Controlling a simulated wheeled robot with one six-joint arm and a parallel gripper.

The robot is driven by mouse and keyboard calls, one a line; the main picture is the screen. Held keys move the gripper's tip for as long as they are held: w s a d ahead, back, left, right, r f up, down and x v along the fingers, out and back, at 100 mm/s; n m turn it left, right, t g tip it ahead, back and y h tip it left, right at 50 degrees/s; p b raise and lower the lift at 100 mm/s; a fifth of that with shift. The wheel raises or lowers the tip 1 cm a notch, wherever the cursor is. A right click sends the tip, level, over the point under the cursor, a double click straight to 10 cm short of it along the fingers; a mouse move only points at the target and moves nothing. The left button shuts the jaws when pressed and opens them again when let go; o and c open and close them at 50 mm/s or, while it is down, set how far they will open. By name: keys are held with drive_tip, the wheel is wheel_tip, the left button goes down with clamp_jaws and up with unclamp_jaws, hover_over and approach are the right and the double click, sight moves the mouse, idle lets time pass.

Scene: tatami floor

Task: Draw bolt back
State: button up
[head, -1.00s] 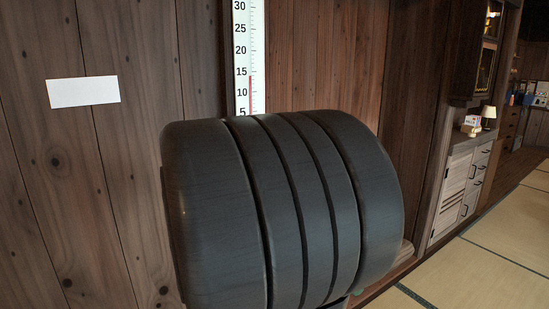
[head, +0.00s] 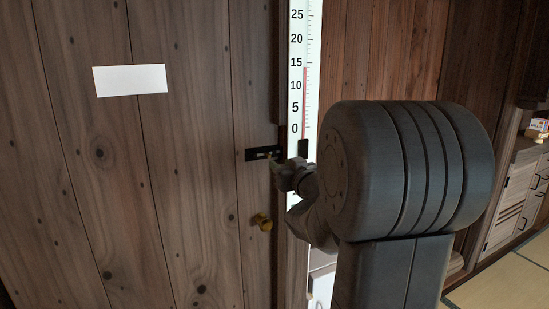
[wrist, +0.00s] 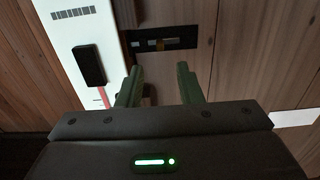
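A small black bolt (head: 255,154) is mounted on the wooden door near its right edge. In the wrist view the black bolt plate (wrist: 180,38) lies just beyond my fingertips, with a small brass-coloured piece (wrist: 159,45) on it. My gripper (wrist: 158,67) is open, its two green fingers apart with no bolt part held between them. The brass piece shows beyond the gap between the fingers. In the head view my gripper (head: 284,175) is just right of and below the bolt, partly hiding its right end. I cannot tell whether it touches.
A round brass knob (head: 262,222) is on the door below the bolt. A white thermometer strip (head: 297,60) stands right of the door edge. A blank white label (head: 130,80) is on the door. A cabinet (head: 514,200) and tatami floor (head: 490,285) are at right.

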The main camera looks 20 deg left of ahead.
sight(270, 155)
drive_tip(key=x, duration=0.7)
drive_tip(key=shift+w+a+p, duration=0.1)
drive_tip(key=shift+w+p, duration=0.05)
drive_tip(key=shift+p, duration=0.15)
drive_tip(key=shift+c, duration=0.2)
